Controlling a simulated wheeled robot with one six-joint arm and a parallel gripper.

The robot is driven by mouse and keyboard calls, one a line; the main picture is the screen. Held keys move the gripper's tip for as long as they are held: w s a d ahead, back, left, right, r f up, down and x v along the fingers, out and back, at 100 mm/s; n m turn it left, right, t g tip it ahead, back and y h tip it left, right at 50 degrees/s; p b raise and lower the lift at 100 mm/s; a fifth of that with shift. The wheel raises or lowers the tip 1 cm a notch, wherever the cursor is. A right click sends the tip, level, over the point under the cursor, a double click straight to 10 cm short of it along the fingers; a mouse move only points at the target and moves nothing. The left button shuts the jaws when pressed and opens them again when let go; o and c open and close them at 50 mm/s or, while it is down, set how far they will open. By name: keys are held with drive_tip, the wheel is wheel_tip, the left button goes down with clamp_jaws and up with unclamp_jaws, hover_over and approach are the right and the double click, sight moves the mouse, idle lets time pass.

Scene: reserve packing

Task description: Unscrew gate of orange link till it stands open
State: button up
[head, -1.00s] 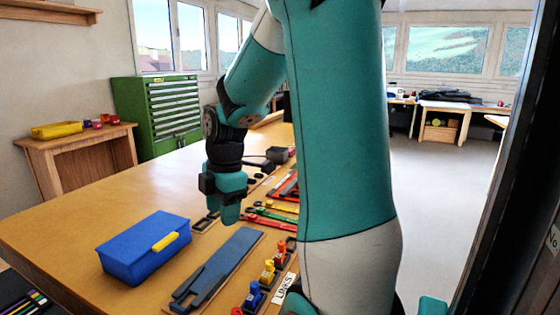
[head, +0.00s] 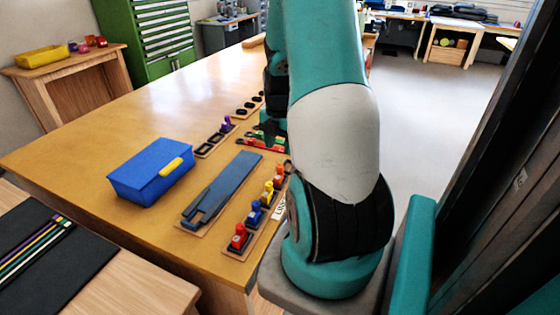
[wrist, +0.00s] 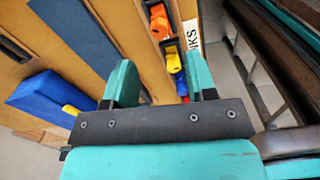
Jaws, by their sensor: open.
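The orange link (head: 280,173) stands at the far end of a row of coloured links on a board near the table's right edge. In the wrist view the orange link (wrist: 160,22) lies ahead of my gripper (wrist: 162,82), roughly between the lines of its two fingers. The fingers are wide apart with nothing held, and they do not touch the link. Whether the link's gate is open or closed is too small to tell. In the head view my arm hides most of the gripper.
Yellow (head: 267,194), blue (head: 254,213) and red (head: 239,238) links stand close in the same row. A blue box (head: 150,172) and a slate-blue strip (head: 222,188) lie to the left. A purple link (head: 226,125) stands farther back. Bare table lies beyond the box.

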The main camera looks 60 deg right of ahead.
sight(280, 166)
wheel_tip(280, 166, down, 7)
drive_tip(key=shift+f+p, duration=0.1)
drive_tip(key=shift+p, duration=0.25)
clamp_jaws()
drive_tip(key=n, duration=0.2)
drive_tip(key=shift+n, duration=0.4)
drive_tip(key=n, duration=0.4)
drive_tip(key=shift+p, duration=0.4)
unclamp_jaws()
